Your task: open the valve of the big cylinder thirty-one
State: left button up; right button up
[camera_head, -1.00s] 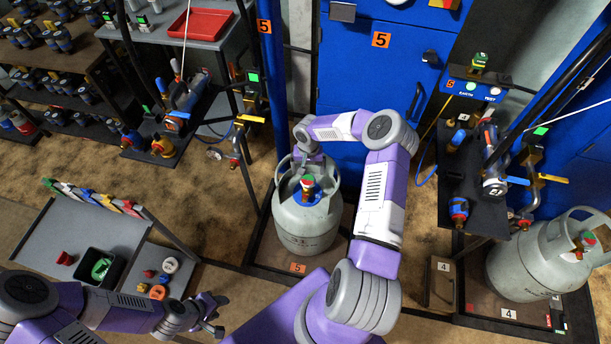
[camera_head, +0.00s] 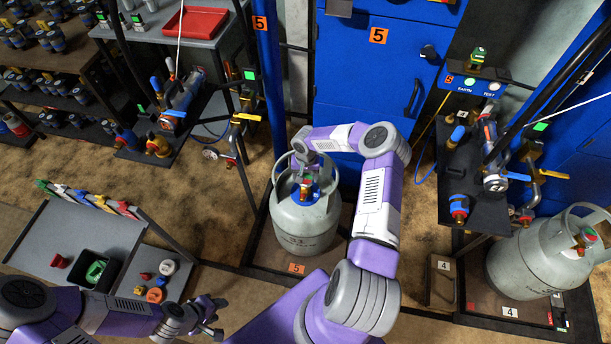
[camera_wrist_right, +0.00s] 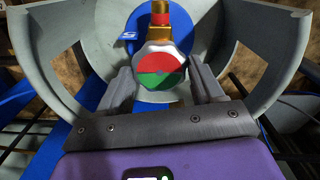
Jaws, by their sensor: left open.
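The big grey cylinder (camera_head: 306,222), marked 31, stands upright on a low platform in the middle of the head view. My right gripper (camera_wrist_right: 163,84) reaches into the collar from above. Its two fingers lie close against both sides of the knob and appear shut on it. My left gripper (camera_head: 212,320) is open and empty at the lower left, apart from the cylinder.
Another grey cylinder (camera_head: 535,258) stands at the right. A grey side table (camera_head: 88,240) holds a black bin (camera_head: 97,270) and small coloured parts. Pipe fittings on dark stands (camera_head: 478,185) flank the cylinder. A blue cabinet (camera_head: 375,70) stands behind it.

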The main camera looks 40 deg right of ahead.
jog(key=shift+c, duration=1.2)
